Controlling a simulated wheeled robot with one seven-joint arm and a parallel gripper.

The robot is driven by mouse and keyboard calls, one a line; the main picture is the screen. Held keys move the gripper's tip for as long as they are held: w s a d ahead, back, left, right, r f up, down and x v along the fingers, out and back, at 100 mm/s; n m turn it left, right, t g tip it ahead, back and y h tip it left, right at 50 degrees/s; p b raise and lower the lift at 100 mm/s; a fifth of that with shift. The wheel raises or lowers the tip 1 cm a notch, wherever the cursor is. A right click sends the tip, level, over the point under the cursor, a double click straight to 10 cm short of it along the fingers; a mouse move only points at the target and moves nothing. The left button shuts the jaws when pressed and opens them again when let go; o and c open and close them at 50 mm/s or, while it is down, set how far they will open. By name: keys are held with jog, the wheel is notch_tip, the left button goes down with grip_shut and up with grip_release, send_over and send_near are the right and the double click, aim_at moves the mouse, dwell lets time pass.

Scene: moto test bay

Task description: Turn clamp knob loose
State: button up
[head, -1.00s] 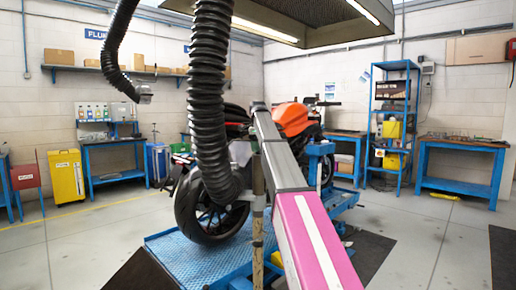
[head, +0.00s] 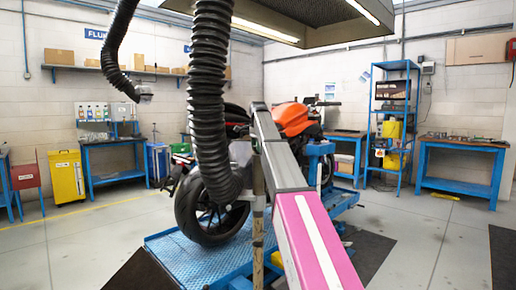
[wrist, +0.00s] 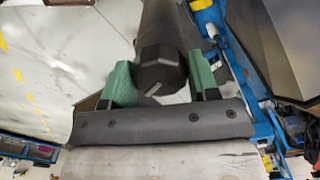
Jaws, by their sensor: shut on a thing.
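In the wrist view, the green-padded fingers of my gripper (wrist: 162,82) stand on either side of a dark grey, faceted knob (wrist: 159,58). The gripper is shut on this knob, which I take to be the clamp knob. A pale line marks its near face. A thick dark post extends from it toward the top of the picture. In the head view, my pink and grey arm reaches toward the motorcycle (head: 293,118) on its blue lift (head: 190,262). The gripper and knob cannot be made out there.
A black exhaust hose (head: 208,95) hangs just left of my arm, over the rear wheel. An extraction hood (head: 310,22) is overhead. A blue shelf rack (head: 392,120) and a workbench (head: 460,150) stand at the right.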

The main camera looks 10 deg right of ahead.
jog(key=n, duration=0.5)
jog(key=shift+n, duration=2.5)
jog(key=o, duration=0.9)
jog(key=shift+r, duration=0.1)
